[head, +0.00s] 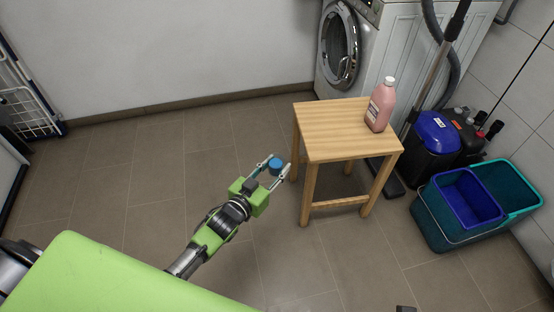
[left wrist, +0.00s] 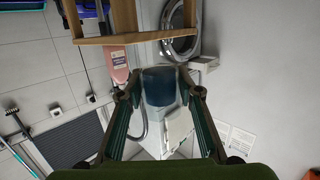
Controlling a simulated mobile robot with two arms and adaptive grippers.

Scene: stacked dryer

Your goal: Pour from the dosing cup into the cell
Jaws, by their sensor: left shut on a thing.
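A small blue dosing cup (head: 276,163) is between the fingertips of my left gripper (head: 271,168), which is shut on it, over the floor left of the wooden stool. The cup also shows in the left wrist view (left wrist: 159,86), between the fingers. I cannot tell whether anything is in it. The front-loading machine (head: 372,45) stands at the back, with its round door (head: 340,45). I cannot make out the cell for certain; the machine's top is cut off in the head view. My right gripper is not in view.
A wooden stool (head: 335,130) stands right of my left gripper, with a pink bottle (head: 380,105) on it. Teal and blue buckets (head: 430,218), a blue-topped vacuum (head: 436,132) and a black container stand at the right. A drying rack (head: 28,105) is far left. The middle floor is clear.

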